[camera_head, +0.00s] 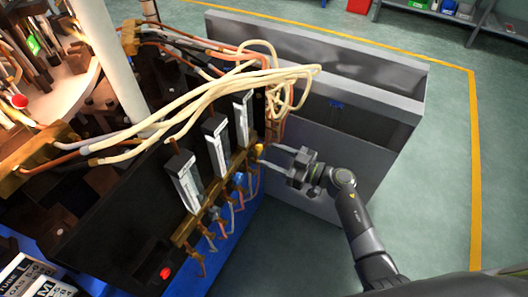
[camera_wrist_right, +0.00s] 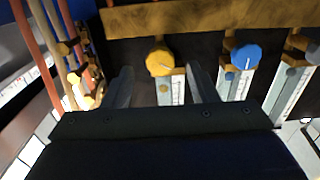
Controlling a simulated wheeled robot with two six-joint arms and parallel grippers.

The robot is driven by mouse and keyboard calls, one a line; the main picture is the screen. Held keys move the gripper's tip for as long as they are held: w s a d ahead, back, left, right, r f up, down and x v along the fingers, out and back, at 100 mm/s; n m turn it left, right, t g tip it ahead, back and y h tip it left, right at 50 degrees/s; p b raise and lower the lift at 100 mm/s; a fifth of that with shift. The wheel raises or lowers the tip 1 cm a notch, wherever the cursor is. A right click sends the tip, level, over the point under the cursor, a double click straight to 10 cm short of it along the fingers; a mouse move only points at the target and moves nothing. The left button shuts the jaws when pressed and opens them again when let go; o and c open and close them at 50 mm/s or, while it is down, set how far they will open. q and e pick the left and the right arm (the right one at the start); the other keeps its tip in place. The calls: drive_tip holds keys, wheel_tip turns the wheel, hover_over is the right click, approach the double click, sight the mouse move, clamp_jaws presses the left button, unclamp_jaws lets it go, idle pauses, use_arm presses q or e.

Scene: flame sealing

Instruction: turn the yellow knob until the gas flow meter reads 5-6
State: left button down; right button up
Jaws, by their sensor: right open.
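The yellow knob (camera_head: 259,148) sits on the brass bar below the farthest of the three flow meters (camera_head: 243,117) in the head view. In the right wrist view the yellow knob (camera_wrist_right: 160,62) lies between the two fingers, with a gap on each side. A white scale tube (camera_wrist_right: 178,88) shows just below it there. My right gripper (camera_head: 262,156) is open around the knob and not closed on it; it also shows in the wrist view (camera_wrist_right: 160,70). The meter's reading is too small to tell. My left gripper is not in view.
A blue knob (camera_wrist_right: 246,57) is beside the yellow one, with a grey knob farther right. Cream hoses (camera_head: 215,92) arch above the meters. A grey metal cabinet (camera_head: 330,150) stands behind my right gripper. Green floor at the right is free.

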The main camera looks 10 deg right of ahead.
sight(261, 151)
drive_tip(key=x, duration=0.3)
drive_tip(key=shift+a, duration=0.1)
drive_tip(key=shift+w+a, duration=0.15)
drive_tip(key=shift+c, duration=0.8)
drive_tip(key=c, duration=0.8)
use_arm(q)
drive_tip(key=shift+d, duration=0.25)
